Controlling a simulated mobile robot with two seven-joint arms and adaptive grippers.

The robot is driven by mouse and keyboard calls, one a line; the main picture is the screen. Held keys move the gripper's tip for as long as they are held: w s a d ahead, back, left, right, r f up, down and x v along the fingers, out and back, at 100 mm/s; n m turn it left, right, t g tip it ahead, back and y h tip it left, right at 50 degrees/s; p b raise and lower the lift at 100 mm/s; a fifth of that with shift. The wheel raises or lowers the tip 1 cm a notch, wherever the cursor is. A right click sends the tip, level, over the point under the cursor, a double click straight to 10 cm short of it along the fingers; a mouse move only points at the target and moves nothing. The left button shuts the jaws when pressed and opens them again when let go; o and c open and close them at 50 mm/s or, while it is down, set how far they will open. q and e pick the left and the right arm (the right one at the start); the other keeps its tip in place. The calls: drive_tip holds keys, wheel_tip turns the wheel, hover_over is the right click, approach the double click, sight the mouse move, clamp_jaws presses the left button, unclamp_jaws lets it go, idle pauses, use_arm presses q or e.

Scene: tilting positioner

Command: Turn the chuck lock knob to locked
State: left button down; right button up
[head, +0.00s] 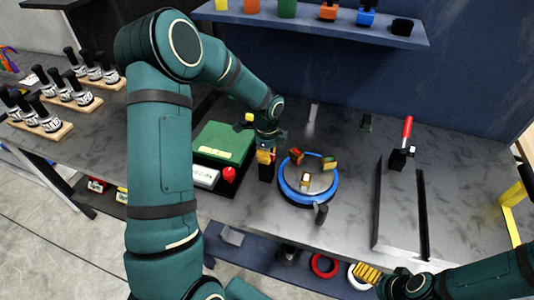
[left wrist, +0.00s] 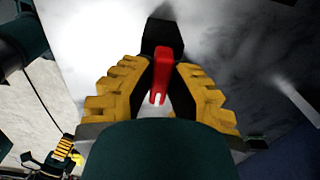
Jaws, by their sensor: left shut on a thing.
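The chuck (head: 316,184) is a round grey plate with a blue rim and several small jaws, on the grey bench. Just left of it stands a small black block (head: 266,173). My left gripper (head: 265,156) is right over this block, pointing down. In the left wrist view, a red lever-like knob (left wrist: 164,62) lies between the yellow fingers, in front of the black block, and the left gripper (left wrist: 160,88) is shut on it. Lock markings are not readable. My right gripper (head: 366,274) is at the bottom right, away from the chuck; its fingertip gap is unclear.
A green box (head: 224,142) with a red button (head: 229,174) stands left of the black block. A red-handled lever (head: 407,130) and a slotted plate (head: 400,215) are at right. Tool holders on wooden boards (head: 50,130) are far left. A blue shelf (head: 320,27) hangs behind.

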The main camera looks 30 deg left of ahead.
use_arm(q)
drive_tip(key=shift+s+f, duration=0.1)
drive_tip(key=c, duration=0.9)
unclamp_jaws()
drive_tip(key=shift+c, duration=0.2)
drive_tip(key=shift+r, duration=0.55)
wheel_tip(320, 180, up, 11)
